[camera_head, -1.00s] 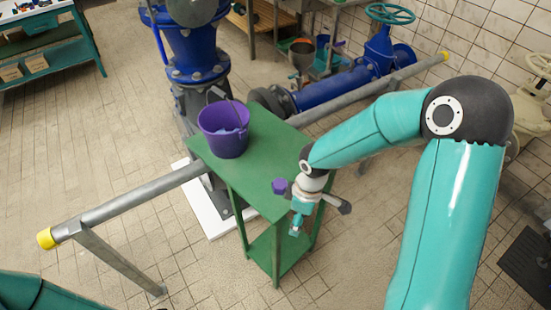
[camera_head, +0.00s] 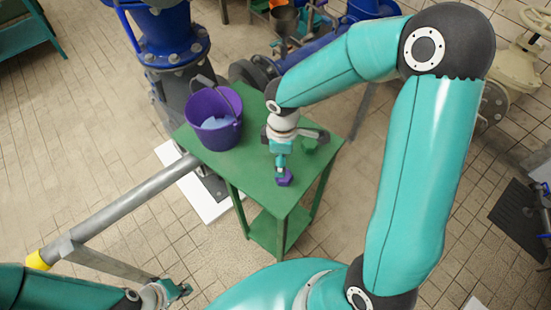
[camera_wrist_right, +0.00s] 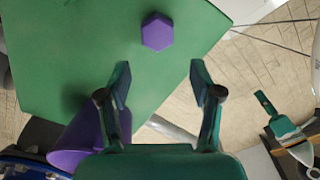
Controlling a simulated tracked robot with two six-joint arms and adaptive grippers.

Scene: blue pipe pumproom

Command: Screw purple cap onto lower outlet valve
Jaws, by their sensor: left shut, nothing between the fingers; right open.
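The purple hexagonal cap (camera_head: 285,179) lies on the green table (camera_head: 255,186) near its front edge; it also shows in the right wrist view (camera_wrist_right: 157,32). My right gripper (camera_head: 281,167) is over the table just behind the cap. In the right wrist view my right gripper (camera_wrist_right: 158,78) is open and empty, with the cap beyond its fingertips and not between them. My left gripper (camera_head: 184,290) is shut and empty at the bottom left, near the grey pipe's support. I cannot pick out the lower outlet valve for certain.
A purple bucket (camera_head: 213,124) stands on the table left of my right gripper. A grey pipe (camera_head: 125,201) with a yellow end (camera_head: 38,261) runs out to the lower left. Blue pipework (camera_head: 168,35) stands behind.

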